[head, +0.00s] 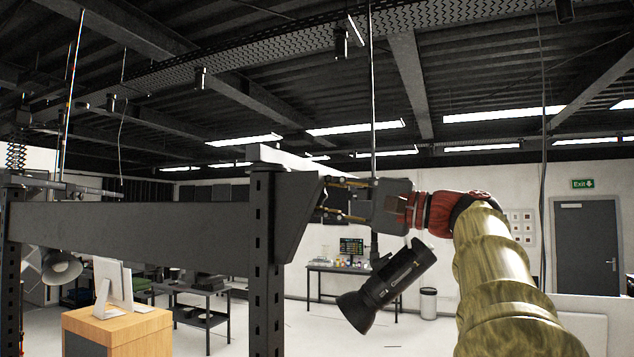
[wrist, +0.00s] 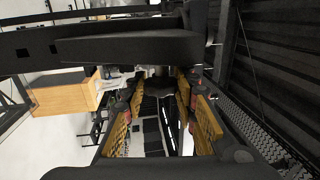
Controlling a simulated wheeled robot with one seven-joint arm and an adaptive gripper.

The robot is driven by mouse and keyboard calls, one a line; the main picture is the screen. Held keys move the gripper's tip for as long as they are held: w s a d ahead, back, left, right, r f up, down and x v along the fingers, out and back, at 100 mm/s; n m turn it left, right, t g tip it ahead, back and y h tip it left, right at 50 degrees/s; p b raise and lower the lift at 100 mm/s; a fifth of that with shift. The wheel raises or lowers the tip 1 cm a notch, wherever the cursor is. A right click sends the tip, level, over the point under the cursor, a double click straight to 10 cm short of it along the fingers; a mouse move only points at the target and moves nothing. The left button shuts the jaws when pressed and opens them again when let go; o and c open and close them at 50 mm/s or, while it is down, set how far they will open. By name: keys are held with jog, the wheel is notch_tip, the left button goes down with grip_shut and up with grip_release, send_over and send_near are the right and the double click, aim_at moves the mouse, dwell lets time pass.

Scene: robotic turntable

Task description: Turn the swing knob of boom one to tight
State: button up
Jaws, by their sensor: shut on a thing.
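My gripper (head: 326,197) comes in from the right, its two yellow-padded fingers reaching the dark bracket (head: 299,220) at the end of a horizontal dark beam (head: 140,230). In the wrist view, the fingertips of my gripper (wrist: 162,88) stand on either side of a small dark knob-like part (wrist: 163,78) just below the beam (wrist: 120,48). My gripper is shut on this part, which I take as the swing knob. The fingers and the bracket hide most of it in the head view. No marking of its turn is readable.
A slotted dark post (head: 264,290) stands below the beam. A black spotlight (head: 388,287) hangs close under my gripper. A round lamp (head: 61,267) is at far left. A wooden cabinet (head: 118,330) with a monitor and a bench (head: 350,270) stand behind.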

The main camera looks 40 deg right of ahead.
jog(key=shift+r+g, duration=0.15)
jog(key=shift+g, duration=0.15)
jog(key=o, duration=1.1)
jog(key=shift+o, duration=0.3)
jog(key=shift+d, duration=0.1)
jog(key=v, duration=1.2)
